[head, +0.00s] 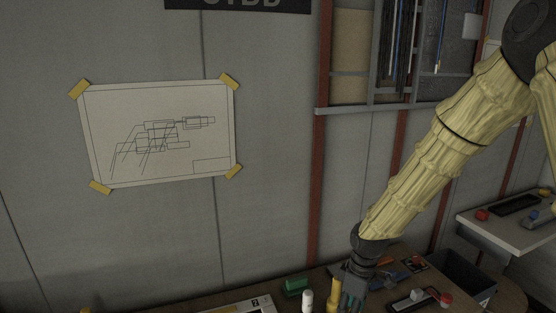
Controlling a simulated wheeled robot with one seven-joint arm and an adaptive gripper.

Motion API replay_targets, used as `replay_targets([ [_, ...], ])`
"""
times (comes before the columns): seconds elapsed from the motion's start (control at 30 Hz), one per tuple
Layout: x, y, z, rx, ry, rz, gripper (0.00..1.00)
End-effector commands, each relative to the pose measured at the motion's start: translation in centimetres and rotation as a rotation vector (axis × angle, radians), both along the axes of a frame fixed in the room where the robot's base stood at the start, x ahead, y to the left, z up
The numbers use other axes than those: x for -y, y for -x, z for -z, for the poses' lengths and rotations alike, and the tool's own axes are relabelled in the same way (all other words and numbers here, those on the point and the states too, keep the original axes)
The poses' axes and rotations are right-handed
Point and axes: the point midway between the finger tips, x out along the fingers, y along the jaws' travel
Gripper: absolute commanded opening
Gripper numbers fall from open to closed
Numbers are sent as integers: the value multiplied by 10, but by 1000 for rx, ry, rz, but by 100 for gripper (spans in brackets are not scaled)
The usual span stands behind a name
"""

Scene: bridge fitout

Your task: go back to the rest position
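My arm, in a yellow ribbed sleeve, reaches down from the upper right of the head view. My gripper (353,298) is at its lower end, low over the workbench (270,302) at the bottom edge of the view. A yellow upright object (334,294) stands right beside the gripper on its left. I cannot tell whether they touch. The fingertips are small, dark and partly cut off, so their opening is unclear.
A green block (296,286) and a white cylinder (307,300) are left of the gripper. A dark tray (414,301), a red piece (446,299) and a dark bin (466,277) are right. A side shelf (500,233) stands farther right. The wall holds a taped drawing (160,160).

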Motion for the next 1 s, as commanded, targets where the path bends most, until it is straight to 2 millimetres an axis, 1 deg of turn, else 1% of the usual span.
replay_targets([
  [0.03,-1,6,17,-8,-5,19,47],
  [0.07,-2,9,26,-10,-10,33,47],
  [0.17,-5,24,62,-24,-25,94,47],
  [0.27,-9,45,105,-39,-41,174,47],
  [0.3,-9,55,123,-43,-46,211,47],
  [0.37,-10,71,150,-52,-53,268,47],
  [0.4,-10,81,166,-55,-56,306,47],
  [0.47,-10,97,190,-63,-59,364,47],
  [0.5,-9,108,206,-66,-60,400,47],
  [0.57,-8,126,228,-71,-59,457,47],
  [0.6,-7,138,242,-74,-58,495,47],
  [0.67,-5,156,263,-77,-53,552,47],
  [0.7,-3,169,275,-80,-49,590,47],
  [0.77,0,188,293,-82,-42,646,47],
  [0.8,2,201,305,-83,-35,682,47],
  [0.87,6,221,321,-81,-24,736,47],
  [0.9,10,234,331,-81,-15,771,47],
  [0.97,14,254,345,-78,-3,823,47],
  [1.0,17,267,353,-75,7,856,47],
])
